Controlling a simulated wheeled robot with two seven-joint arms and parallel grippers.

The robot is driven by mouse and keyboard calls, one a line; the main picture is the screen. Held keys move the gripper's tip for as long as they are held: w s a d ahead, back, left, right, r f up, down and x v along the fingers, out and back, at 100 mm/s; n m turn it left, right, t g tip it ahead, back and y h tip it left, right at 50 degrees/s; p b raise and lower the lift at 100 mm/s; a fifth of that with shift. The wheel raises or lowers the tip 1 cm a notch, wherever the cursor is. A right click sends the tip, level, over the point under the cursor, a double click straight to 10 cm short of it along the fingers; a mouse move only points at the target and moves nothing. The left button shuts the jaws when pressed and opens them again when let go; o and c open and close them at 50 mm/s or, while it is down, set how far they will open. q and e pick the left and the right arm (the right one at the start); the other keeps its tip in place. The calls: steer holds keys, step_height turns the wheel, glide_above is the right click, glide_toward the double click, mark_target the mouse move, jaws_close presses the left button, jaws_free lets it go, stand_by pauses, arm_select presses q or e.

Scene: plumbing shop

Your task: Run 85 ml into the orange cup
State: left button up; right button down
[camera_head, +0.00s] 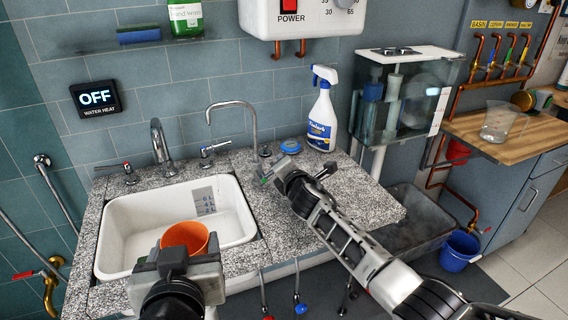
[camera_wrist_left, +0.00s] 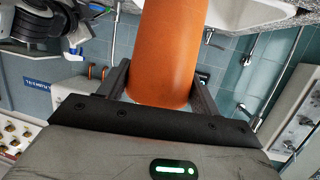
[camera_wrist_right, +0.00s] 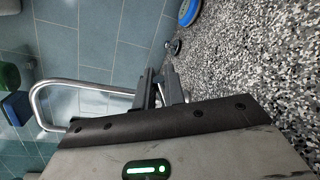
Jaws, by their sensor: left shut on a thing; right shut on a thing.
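The orange cup (camera_head: 185,236) is upright over the near part of the white basin (camera_head: 113,240). My left gripper (camera_head: 175,256) is shut on it; the left wrist view shows the cup's side (camera_wrist_left: 168,50) between the fingers (camera_wrist_left: 160,82). The curved spout (camera_head: 232,103) stands behind the basin, with a lever (camera_head: 215,149) on its left. I see no water stream, and the cup's inside bottom is hidden. My right gripper (camera_head: 268,180) is low over the granite counter, right of the basin. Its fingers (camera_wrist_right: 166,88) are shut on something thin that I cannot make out.
A second tap (camera_head: 158,140) stands left of the spout. A white spray bottle (camera_head: 321,118) and a blue disc (camera_head: 290,147) are at the counter's back. The heat sign (camera_head: 95,98) reads OFF. A clear measuring jug (camera_head: 499,122) stands on the wooden top at right.

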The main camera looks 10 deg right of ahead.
steer(key=c, duration=1.6)
jaws_free()
steer(key=shift+o, duration=0.2)
arm_select(q)
steer(key=shift+r, duration=0.25)
arm_select(e)
steer(key=shift+s+r, duration=0.1)
steer(key=shift+s, duration=0.35)
arm_select(q)
steer(key=shift+r+p, duration=0.8)
steer(key=shift+p, duration=0.25)
arm_select(e)
steer(key=s+r, duration=0.1)
steer(key=s, duration=1)
steer(key=shift+d+r, duration=0.3)
steer(key=shift+d, duration=0.05)
